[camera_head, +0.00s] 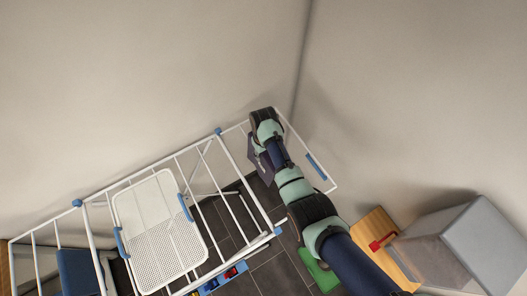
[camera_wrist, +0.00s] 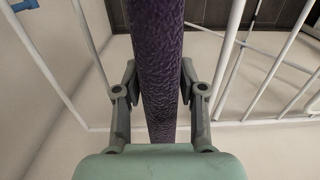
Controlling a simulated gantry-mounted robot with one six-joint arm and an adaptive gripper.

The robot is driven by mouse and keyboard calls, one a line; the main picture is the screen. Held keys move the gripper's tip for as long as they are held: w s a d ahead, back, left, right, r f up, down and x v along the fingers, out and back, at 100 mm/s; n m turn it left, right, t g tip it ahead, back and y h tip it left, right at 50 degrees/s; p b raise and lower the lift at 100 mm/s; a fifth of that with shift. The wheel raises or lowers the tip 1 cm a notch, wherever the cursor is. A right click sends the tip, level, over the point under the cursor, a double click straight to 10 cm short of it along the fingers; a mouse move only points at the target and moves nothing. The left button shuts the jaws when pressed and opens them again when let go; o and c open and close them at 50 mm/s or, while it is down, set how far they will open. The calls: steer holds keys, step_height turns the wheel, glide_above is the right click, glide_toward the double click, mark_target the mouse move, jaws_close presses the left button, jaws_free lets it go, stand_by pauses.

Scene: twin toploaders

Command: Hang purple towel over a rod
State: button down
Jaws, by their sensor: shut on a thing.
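The purple towel (camera_wrist: 158,70) runs as a narrow strip between the two fingers of my gripper (camera_wrist: 158,85) in the wrist view, and my gripper is shut on it. In the head view a dark purple piece of the towel (camera_head: 264,167) shows beside my arm at the right part of the white drying rack. My gripper is mostly hidden behind my arm there. White rods (camera_wrist: 235,40) of the rack (camera_head: 183,160) pass on both sides of the towel in the wrist view. I cannot tell whether the towel touches a rod.
A blue cloth (camera_head: 77,272) is at the left end. A grey box (camera_head: 470,245), a wooden surface (camera_head: 372,226) with a red item (camera_head: 382,241), and a green item (camera_head: 318,274) are at the right. Walls stand close behind the rack.

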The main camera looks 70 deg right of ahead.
step_height(320, 180, down, 10)
steer(key=b, duration=0.7)
steer(key=shift+r, duration=0.2)
steer(key=c, duration=0.6)
jaws_free()
step_height(320, 180, up, 12)
steer(key=shift+r, duration=0.1)
